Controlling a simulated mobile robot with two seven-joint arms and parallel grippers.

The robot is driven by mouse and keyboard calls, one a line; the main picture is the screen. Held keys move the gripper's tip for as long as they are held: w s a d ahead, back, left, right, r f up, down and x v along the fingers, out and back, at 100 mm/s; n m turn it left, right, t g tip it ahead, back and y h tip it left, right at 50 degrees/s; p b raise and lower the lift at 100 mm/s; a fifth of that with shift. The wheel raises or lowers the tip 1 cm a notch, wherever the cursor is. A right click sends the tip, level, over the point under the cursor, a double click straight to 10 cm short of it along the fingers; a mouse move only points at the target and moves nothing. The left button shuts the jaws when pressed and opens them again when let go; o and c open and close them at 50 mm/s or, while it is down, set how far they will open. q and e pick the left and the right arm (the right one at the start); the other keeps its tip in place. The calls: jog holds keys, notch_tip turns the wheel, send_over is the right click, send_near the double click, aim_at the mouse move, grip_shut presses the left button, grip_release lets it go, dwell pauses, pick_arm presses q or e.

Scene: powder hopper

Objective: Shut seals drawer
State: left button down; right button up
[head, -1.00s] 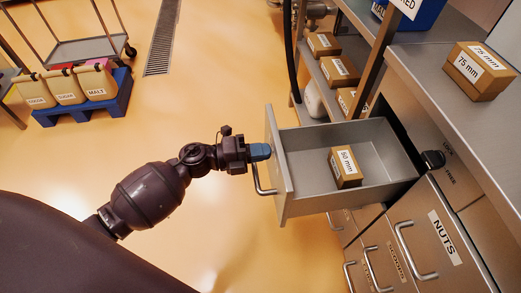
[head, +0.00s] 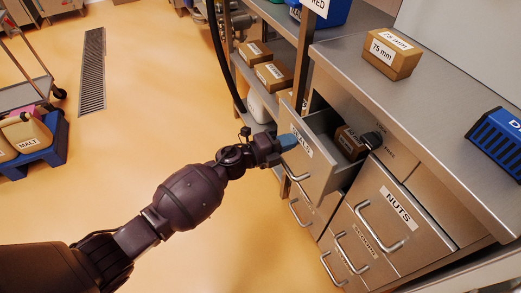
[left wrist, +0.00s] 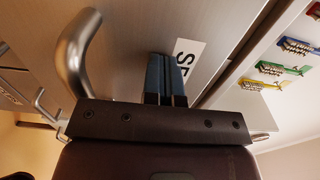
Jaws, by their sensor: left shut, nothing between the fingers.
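The seals drawer (head: 308,158) is partly open in the head view, its labelled front standing out from the cabinet by a short gap. A small brown box (head: 349,143) sits inside it. My left gripper (head: 286,142) is shut and empty, its blue fingertips at the upper part of the drawer front, beside the label. In the left wrist view the closed blue fingers (left wrist: 166,75) point at the drawer front (left wrist: 125,60), next to the white label and the curved handle (left wrist: 76,55). Whether they touch is hard to tell. My right gripper is not in view.
The nuts drawer (head: 390,212) and others below are shut. A 75 mm box (head: 392,55) and a blue bin (head: 497,142) stand on the counter.

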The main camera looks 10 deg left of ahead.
pick_arm(q)
jog(key=b+x, duration=0.1)
jog(key=x, duration=0.8)
jog(key=shift+w+d, duration=0.25)
jog(key=shift+d, duration=0.05)
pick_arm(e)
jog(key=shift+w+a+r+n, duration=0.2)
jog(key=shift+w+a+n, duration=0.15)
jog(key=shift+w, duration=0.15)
pick_arm(q)
jog(key=shift+r, duration=0.3)
jog(key=shift+a, duration=0.1)
